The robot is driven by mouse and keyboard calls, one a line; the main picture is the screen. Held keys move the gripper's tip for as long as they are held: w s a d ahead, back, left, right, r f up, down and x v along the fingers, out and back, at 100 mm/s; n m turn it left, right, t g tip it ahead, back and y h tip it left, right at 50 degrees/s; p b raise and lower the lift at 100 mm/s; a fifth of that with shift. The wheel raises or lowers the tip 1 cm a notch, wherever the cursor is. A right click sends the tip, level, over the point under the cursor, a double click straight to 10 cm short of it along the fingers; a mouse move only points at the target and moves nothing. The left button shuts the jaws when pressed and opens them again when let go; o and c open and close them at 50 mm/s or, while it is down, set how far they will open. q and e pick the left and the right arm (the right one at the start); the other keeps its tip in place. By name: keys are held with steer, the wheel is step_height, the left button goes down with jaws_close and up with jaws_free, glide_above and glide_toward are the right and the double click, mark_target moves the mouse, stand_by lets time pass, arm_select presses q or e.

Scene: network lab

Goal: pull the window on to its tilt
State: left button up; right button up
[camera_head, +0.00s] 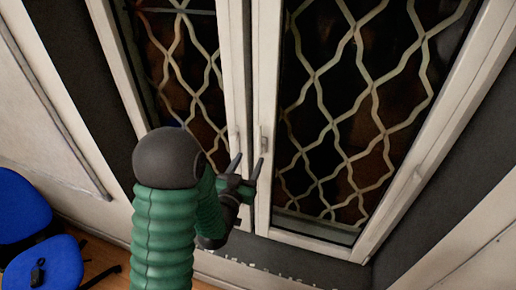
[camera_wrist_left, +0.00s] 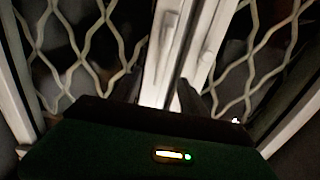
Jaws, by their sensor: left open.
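The window has two white-framed sashes, a left one (camera_head: 233,60) and a right one (camera_head: 266,60), meeting at a central seam. Each inner stile carries a small handle: the left handle (camera_head: 234,138) and the right handle (camera_head: 263,141). Both sashes look shut. My left gripper (camera_head: 248,162) is open and empty, in front of the central stiles just below the handles. In the left wrist view its dark fingers (camera_wrist_left: 161,92) stand apart on either side of the seam, with the right handle (camera_wrist_left: 205,64) ahead. Contact with the window cannot be told. My right gripper is out of view.
A pale wavy lattice (camera_head: 335,110) covers the dark panes. Blue chairs (camera_head: 45,265) stand at lower left on a wooden floor, with a small black object on one. A dark wall lies below the window, and a white panel (camera_head: 470,255) is at lower right.

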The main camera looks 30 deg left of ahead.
mark_target(260, 139)
arm_select(q)
steer(key=b+x, duration=0.1)
steer(key=x, duration=0.3)
steer(key=b+x, duration=0.2)
steer(key=x, duration=0.1)
steer(key=b+x, duration=0.1)
steer(key=x, duration=0.3)
steer(key=shift+w+a+f, duration=0.2)
steer(key=shift+a, duration=0.25)
steer(key=shift+w+d, duration=0.1)
steer(key=shift+w, duration=0.2)
steer(key=shift+d+r, duration=0.1)
steer(key=shift+r, duration=0.1)
steer(key=shift+s+d+r, duration=0.15)
steer(key=shift+s+r, duration=0.15)
steer(key=shift+s, duration=0.05)
steer(key=shift+w+a+f, duration=0.3)
steer(key=shift+w+a, duration=0.05)
steer(key=shift+a, duration=0.05)
steer(key=c, duration=0.9)
jaws_close()
steer(key=shift+d+r, duration=0.1)
steer(key=shift+d, duration=0.05)
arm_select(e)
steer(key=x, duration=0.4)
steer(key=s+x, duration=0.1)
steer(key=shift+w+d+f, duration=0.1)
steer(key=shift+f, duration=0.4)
arm_select(q)
steer(key=shift+r, duration=0.1)
